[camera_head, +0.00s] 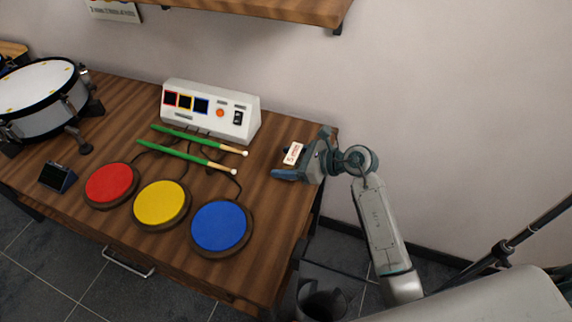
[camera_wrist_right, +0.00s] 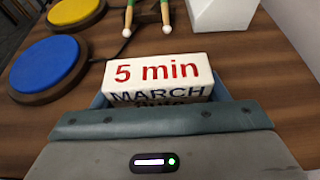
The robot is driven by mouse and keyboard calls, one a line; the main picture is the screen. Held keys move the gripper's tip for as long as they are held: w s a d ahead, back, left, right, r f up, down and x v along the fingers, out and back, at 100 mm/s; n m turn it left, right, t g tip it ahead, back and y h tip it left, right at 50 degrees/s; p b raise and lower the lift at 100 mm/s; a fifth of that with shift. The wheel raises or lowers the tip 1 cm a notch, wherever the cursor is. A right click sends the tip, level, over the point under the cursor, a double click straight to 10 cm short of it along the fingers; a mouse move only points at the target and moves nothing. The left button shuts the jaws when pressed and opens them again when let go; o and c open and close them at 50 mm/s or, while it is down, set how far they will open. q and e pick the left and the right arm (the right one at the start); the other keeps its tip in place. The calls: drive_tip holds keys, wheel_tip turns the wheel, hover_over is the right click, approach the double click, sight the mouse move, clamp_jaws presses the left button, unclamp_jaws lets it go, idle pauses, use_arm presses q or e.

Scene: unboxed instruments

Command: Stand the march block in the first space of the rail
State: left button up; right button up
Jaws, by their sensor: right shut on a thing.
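The march block (camera_head: 292,153) is a small white block near the right end of the wooden table. In the right wrist view the block (camera_wrist_right: 158,72) shows "5 min" in red on its top and "MARCH" in dark letters on its near face, with a line below partly hidden. My right gripper (camera_head: 293,162) is shut on it, with the blue-grey jaws around it. I cannot tell if the block touches the table. I cannot make out a rail for certain. My left gripper is out of view.
A white console (camera_head: 212,112) with three colour-framed dark windows stands at the back. Red (camera_head: 111,183), yellow (camera_head: 161,203) and blue (camera_head: 220,225) pads lie in front, with two green sticks (camera_head: 195,157) between. A snare drum (camera_head: 42,98) and small dark device (camera_head: 58,177) are left. A shelf (camera_head: 270,8) hangs above.

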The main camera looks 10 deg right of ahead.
sight(286, 168)
drive_tip(key=shift+w+a+f, duration=0.15)
drive_tip(key=shift+w+f, duration=0.05)
drive_tip(key=shift+w, duration=0.5)
drive_tip(key=shift+s+f, duration=0.1)
drive_tip(key=shift+f, duration=1.5)
drive_tip(key=shift+f, duration=0.1)
drive_tip(key=o, duration=1)
